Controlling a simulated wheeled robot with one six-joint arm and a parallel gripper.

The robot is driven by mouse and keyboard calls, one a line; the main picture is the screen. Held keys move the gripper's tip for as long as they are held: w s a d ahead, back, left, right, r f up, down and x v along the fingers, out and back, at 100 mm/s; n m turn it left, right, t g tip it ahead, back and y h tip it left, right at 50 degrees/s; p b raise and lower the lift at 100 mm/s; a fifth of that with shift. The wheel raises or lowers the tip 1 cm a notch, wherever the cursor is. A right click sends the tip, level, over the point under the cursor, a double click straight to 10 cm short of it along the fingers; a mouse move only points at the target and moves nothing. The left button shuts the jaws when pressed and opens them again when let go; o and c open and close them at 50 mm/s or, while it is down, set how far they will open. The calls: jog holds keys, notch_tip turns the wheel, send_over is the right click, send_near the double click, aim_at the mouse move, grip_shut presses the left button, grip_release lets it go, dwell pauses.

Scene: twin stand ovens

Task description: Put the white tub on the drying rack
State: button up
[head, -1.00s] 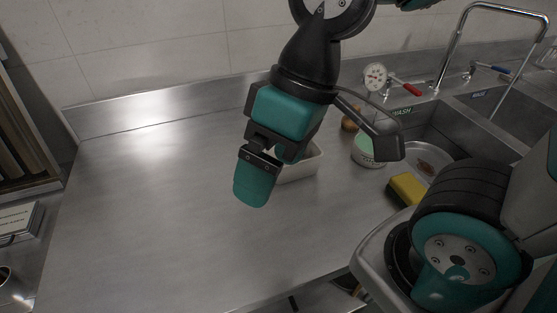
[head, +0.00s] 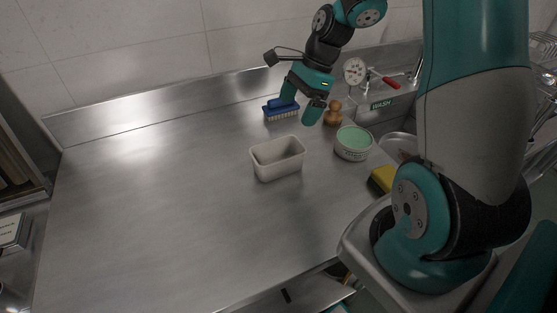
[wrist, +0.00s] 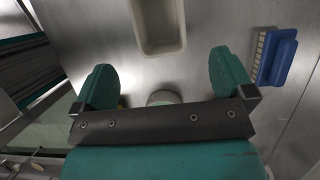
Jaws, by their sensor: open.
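The white tub (head: 282,168) is an open rectangular container standing upright on the steel counter, empty as far as I can see. It also shows at the top of the wrist view (wrist: 182,44), cut off by the frame edge. My gripper (head: 301,104) is open and empty, behind the tub and slightly right of it in the head view. In the wrist view my two teal fingers (wrist: 164,78) are spread apart, with the tub beyond them and not touched. Wire racking (head: 542,48) shows at the far right edge; I cannot tell whether it is the drying rack.
A blue brush (head: 281,113) lies behind the tub, close to my gripper. A wooden-coloured brush (head: 333,114), a round green-topped pot (head: 354,143) and a yellow sponge (head: 382,179) stand to the right, near the sink. The counter's left side is clear.

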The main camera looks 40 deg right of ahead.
send_over(278, 154)
jog(key=s, duration=0.3)
notch_tip(278, 154, down, 8)
jog(key=p+x, duration=0.2)
jog(key=x, duration=0.2)
jog(key=shift+s+a, duration=0.1)
jog(key=shift+s, duration=0.05)
jog(key=shift+a+f, duration=0.15)
jog(key=shift+f, duration=0.3)
jog(key=shift+f, duration=0.25)
jog(key=c, duration=0.9)
